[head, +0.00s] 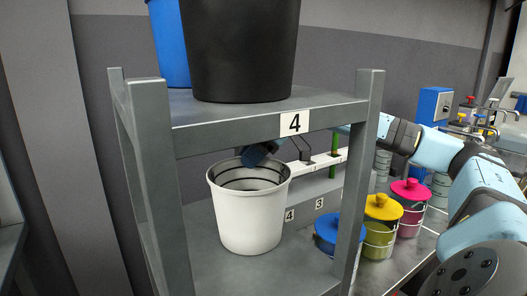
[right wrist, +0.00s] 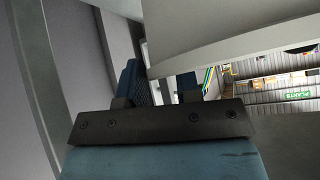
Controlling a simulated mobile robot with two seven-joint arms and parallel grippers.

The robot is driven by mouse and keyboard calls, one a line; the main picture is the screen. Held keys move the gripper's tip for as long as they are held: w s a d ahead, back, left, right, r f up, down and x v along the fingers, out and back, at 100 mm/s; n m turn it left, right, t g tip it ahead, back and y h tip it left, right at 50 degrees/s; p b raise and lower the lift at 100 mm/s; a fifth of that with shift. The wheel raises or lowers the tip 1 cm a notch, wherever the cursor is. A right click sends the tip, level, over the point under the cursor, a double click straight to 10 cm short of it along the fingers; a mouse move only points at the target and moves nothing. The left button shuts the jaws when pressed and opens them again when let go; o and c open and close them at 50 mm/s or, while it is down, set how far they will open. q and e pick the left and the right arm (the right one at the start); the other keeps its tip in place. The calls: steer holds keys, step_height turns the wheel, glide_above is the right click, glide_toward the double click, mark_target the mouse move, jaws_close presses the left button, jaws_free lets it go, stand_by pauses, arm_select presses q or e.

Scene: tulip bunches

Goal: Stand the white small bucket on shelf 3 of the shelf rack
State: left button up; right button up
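The white small bucket (head: 248,212) is upright inside the shelf rack (head: 155,170), on the level below the board labelled 4 (head: 294,123). It appears to rest on the lower board (head: 210,275). My right gripper (head: 258,154) is at the bucket's back rim, under the upper board, and only part of it shows. In the right wrist view my right gripper (right wrist: 157,88) has its fingers apart, with a pale curved surface, likely the bucket, close above them. Contact with the rim is unclear. My left gripper is out of view.
A black bucket (head: 240,50) and a blue bucket (head: 170,45) stand on the upper board. The front rack post (head: 360,180) stands close to my right arm. Blue (head: 338,232), yellow (head: 382,208) and pink (head: 411,190) lidded pots are at the right.

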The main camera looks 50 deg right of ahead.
steer(key=shift+s+d+r, duration=0.1)
steer(key=shift+d+r, duration=0.2)
steer(key=shift+r, duration=0.05)
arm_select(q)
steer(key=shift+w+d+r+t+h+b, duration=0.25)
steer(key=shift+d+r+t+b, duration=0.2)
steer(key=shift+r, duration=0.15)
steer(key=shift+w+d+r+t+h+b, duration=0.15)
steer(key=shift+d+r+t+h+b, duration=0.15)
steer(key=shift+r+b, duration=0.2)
arm_select(e)
steer(key=s+d+r, duration=0.3)
steer(key=s+d, duration=0.5)
steer(key=d, duration=0.4)
steer(key=shift+s+d, duration=0.15)
steer(key=shift+s, duration=0.05)
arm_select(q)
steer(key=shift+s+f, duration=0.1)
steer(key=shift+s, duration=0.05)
